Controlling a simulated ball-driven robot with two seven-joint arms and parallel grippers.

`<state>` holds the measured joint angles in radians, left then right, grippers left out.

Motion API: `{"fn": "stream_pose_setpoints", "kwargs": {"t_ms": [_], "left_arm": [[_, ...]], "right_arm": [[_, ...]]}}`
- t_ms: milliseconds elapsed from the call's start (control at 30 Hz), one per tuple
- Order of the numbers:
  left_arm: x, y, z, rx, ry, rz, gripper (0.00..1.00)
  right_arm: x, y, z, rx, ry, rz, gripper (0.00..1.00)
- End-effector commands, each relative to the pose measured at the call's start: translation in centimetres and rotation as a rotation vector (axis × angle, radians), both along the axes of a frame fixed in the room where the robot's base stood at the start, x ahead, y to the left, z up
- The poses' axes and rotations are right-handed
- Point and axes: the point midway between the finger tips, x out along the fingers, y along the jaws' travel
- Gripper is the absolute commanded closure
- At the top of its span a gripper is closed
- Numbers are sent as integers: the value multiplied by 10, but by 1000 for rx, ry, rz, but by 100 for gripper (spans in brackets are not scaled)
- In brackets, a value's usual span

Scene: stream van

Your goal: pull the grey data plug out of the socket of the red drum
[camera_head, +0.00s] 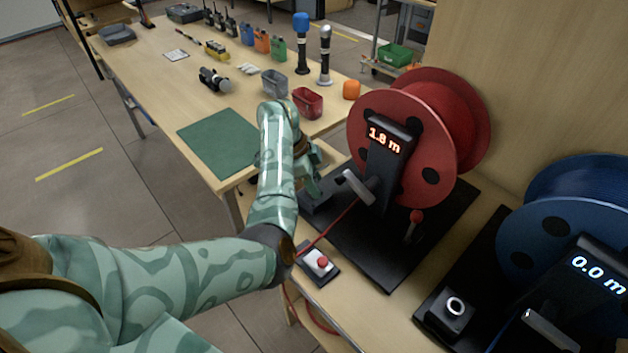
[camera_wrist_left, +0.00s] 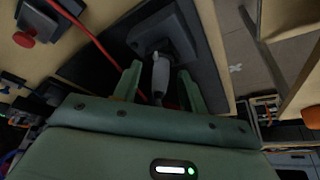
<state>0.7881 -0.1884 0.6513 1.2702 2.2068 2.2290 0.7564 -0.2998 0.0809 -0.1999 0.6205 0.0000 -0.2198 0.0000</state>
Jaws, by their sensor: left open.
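The red drum (camera_head: 385,155) stands on a black base with a "1.8 m" display. Its dark socket block (camera_head: 316,203) sits at the base's left corner; in the left wrist view the block (camera_wrist_left: 182,36) fills the upper middle. The grey data plug (camera_wrist_left: 161,74) points into that block and appears seated in it. My left gripper (camera_wrist_left: 158,84) is open, with one finger on each side of the plug and visible gaps. In the head view this gripper (camera_head: 312,183) is just above the socket block, and the plug is hidden. My right gripper is out of view.
A green mat (camera_head: 215,137) lies on the table behind.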

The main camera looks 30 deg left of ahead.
Motion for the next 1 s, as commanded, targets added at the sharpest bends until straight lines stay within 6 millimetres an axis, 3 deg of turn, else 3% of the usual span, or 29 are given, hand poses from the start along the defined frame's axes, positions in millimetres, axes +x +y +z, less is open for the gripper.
{"fn": "stream_pose_setpoints", "kwargs": {"t_ms": [33, 133, 167, 200, 233, 300, 333, 1000], "left_arm": [[0, 0, 0, 0, 0, 0, 66], [0, 0, 0, 0, 0, 0, 94], [0, 0, 0, 0, 0, 0, 98], [0, 0, 0, 0, 0, 0, 98], [0, 0, 0, 0, 0, 0, 79], [0, 0, 0, 0, 0, 0, 99], [0, 0, 0, 0, 0, 0, 100], [0, 0, 16, -2, -1, -1, 100]], "right_arm": [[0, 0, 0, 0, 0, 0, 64], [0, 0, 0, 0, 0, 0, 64], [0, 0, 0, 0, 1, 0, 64], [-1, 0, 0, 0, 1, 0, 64], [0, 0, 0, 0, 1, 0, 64], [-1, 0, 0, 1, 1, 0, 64], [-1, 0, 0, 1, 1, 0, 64], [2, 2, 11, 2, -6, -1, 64]]}}
